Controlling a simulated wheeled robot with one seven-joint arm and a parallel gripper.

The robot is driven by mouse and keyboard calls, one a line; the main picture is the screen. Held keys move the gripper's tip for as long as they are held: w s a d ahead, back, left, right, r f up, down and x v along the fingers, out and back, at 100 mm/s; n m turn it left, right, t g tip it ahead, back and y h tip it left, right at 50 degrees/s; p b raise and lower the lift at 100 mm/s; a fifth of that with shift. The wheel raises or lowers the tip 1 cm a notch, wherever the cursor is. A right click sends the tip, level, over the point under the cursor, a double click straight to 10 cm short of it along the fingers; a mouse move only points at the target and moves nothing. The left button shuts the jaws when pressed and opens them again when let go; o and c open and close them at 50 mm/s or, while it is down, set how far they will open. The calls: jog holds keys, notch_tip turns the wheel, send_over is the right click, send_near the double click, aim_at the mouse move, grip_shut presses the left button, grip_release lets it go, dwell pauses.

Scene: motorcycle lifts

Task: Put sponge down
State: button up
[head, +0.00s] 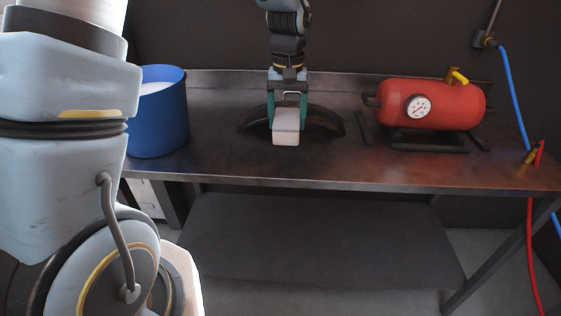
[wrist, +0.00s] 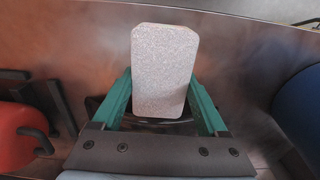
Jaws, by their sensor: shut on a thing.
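A pale pinkish-grey, block-shaped sponge (head: 286,126) is between the teal fingers of my gripper (head: 287,112). In the wrist view the sponge (wrist: 163,70) shows a speckled face and sticks out past the fingers of my gripper (wrist: 165,100). My gripper is shut on it and points down over the middle of the dark metal workbench (head: 215,160). I cannot tell whether the sponge touches the bench top.
A black curved part (head: 322,120) lies on the bench just behind the sponge. A blue bucket (head: 160,112) stands at the left, and a red air tank (head: 432,104) with a gauge at the right. The bench front between them is clear. Hoses (head: 513,92) hang at the far right.

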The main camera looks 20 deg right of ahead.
aim_at(286, 158)
notch_tip(286, 158, down, 8)
jog(key=shift+f+p, duration=0.1)
jog(key=shift+p, duration=0.85)
jog(key=shift+f, duration=0.2)
jog(key=o, duration=1.1)
jog(key=shift+r, duration=0.2)
